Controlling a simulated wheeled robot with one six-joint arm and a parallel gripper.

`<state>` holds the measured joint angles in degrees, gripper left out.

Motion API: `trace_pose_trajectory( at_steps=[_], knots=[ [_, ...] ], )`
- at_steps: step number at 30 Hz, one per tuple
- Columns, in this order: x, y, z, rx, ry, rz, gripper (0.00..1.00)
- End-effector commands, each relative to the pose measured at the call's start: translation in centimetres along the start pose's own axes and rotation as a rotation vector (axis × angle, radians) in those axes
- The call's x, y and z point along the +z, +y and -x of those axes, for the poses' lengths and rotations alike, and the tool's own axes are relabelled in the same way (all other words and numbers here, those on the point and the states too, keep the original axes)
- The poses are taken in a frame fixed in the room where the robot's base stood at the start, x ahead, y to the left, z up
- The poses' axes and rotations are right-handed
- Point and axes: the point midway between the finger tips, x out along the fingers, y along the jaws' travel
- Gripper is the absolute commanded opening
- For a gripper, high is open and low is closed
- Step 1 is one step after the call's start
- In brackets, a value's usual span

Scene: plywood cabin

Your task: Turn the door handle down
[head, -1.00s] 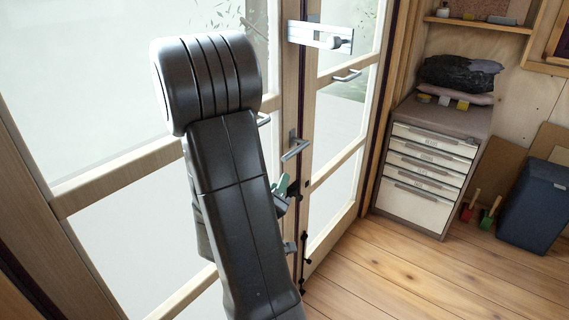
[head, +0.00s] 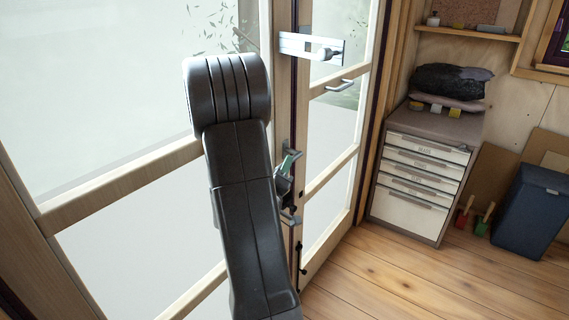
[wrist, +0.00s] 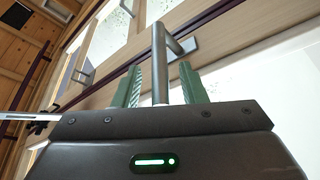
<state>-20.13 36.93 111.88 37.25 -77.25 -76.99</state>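The grey metal door handle (wrist: 160,52) is a lever on a plate on the wooden door frame. In the wrist view its bar runs between the two green fingers of my gripper (wrist: 160,72). Gaps show between the bar and the fingers, so my gripper is open around the bar, not clamped. In the head view the handle (head: 294,153) shows just above my gripper (head: 288,168), at the edge of the glazed door. My dark arm hides part of the door there.
A white latch (head: 312,48) and a pull handle (head: 340,86) are on the neighbouring glazed panel. A drawer cabinet (head: 422,165) with black bags on top (head: 450,80) and a blue bin (head: 532,212) stand at right. The wooden floor (head: 390,270) before them is clear.

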Motion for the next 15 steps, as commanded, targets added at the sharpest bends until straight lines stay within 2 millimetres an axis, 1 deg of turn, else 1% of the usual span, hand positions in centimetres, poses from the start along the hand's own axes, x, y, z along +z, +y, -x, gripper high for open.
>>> trace_pose_trajectory(
  at_steps=[1,3,6,14,15],
  knots=[
    [0.1,0.1,-0.6,0.001,-0.002,0.0,0.38],
    [0.1,0.0,-1.1,0.0,-0.001,0.001,0.38],
    [0.0,0.0,-1.6,0.0,0.0,0.001,0.38],
    [0.0,0.0,-1.7,-0.001,0.0,0.001,0.38],
    [0.0,0.0,-1.6,-0.001,0.0,0.001,0.32]
  ],
)
